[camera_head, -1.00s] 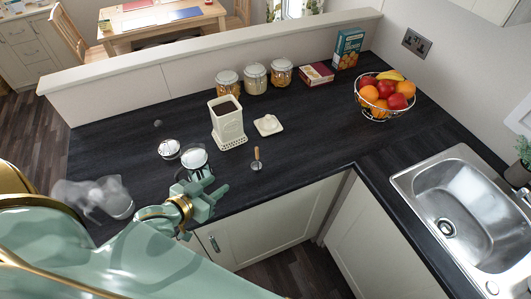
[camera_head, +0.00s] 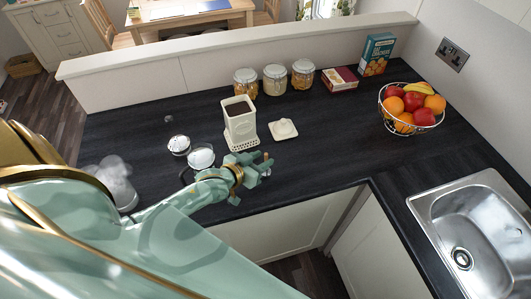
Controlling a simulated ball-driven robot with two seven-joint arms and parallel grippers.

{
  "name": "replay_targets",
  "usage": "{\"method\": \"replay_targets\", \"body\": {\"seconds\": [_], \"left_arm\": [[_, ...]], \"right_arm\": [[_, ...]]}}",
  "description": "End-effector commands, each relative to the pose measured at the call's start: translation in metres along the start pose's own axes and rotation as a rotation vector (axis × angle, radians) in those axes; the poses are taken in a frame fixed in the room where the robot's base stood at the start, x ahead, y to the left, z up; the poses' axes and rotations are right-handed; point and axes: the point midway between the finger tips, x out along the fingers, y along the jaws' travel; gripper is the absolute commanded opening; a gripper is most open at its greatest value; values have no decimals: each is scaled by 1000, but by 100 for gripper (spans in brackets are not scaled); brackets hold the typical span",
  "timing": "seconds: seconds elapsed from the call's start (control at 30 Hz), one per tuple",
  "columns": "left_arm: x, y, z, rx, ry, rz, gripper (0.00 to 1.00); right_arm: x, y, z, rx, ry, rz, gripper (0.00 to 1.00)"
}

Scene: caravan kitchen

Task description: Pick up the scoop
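The scoop (camera_head: 266,156) is on the dark worktop in front of the white lid, mostly covered by my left gripper. Only a bit of its wooden handle and a bit of metal show. My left gripper (camera_head: 259,163) is at the scoop, its fingers pointing right and overlapping the handle. From this angle I cannot tell whether the fingers are closed on it. The open cream canister (camera_head: 240,125), with dark contents, stands just behind the gripper. My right gripper is not in view.
A white lid (camera_head: 283,129) lies beside the canister. A fruit bowl (camera_head: 411,108) and sink (camera_head: 475,230) are right. Worktop between is clear.

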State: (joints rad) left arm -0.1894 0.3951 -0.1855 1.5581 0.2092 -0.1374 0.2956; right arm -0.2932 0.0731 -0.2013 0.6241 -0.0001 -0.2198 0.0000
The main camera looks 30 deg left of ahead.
Motion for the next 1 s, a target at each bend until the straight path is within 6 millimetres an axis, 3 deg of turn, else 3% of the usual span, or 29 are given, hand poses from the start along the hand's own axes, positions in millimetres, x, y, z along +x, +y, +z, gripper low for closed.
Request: {"method": "replay_targets", "body": {"seconds": [0.2,0.5,0.63,0.67,1.0], "left_arm": [[36,4,1,1,2,0,36],[43,4,1,1,1,0,36],[43,4,0,1,1,0,3],[43,4,0,1,1,0,0],[42,4,-1,1,1,0,0]], "right_arm": [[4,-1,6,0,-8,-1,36],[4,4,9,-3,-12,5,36],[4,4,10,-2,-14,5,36],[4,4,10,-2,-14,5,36],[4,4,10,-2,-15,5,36]]}}
